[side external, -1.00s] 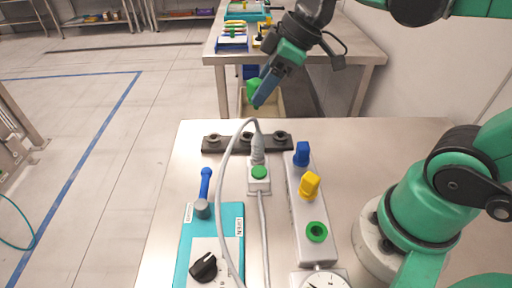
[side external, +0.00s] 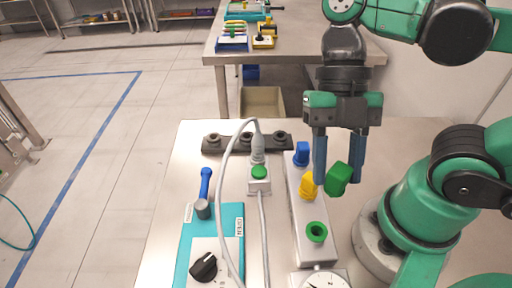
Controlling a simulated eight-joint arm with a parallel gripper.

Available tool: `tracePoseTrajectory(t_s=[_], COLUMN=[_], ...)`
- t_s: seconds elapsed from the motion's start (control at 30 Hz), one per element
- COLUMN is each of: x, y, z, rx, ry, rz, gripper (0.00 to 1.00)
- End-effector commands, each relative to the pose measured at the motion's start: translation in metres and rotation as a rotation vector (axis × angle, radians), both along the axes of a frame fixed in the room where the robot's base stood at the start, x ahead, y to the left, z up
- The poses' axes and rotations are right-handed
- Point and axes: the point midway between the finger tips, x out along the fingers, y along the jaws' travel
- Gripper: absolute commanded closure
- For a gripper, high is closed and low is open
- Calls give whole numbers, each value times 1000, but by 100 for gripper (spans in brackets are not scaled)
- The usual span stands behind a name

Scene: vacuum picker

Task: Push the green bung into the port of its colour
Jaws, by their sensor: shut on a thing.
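The green bung (side external: 338,179) is between the two blue fingers of my gripper (side external: 339,183), which point down and are shut on it. It hangs above the table, just right of the yellow bung in the picture. The green port (side external: 316,232) is a ring with a dark open hole near the front end of the pale port block (side external: 300,215). The bung is apart from this port, above it and slightly right in the picture.
A grey cable loops over a white box with a green button (side external: 260,172), left of the block. A teal panel (side external: 228,222) with a black knob and a blue-handled lever (side external: 205,186) lies farther left. A dark rack (side external: 225,143) stands behind. A dial gauge (side external: 322,280) is in front.

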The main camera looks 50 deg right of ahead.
Motion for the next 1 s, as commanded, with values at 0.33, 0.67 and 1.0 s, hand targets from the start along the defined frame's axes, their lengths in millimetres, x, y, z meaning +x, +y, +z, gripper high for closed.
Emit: tracePoseTrajectory(t_s=[0.33, 0.67, 1.0], x=[1, 1, 1], y=[0, 0, 0], z=[-27, -55, -80], rx=[0, -1, -1], ry=[-1, -1, -1], rz=[-4, -4, -4], gripper=[100, 100, 100])
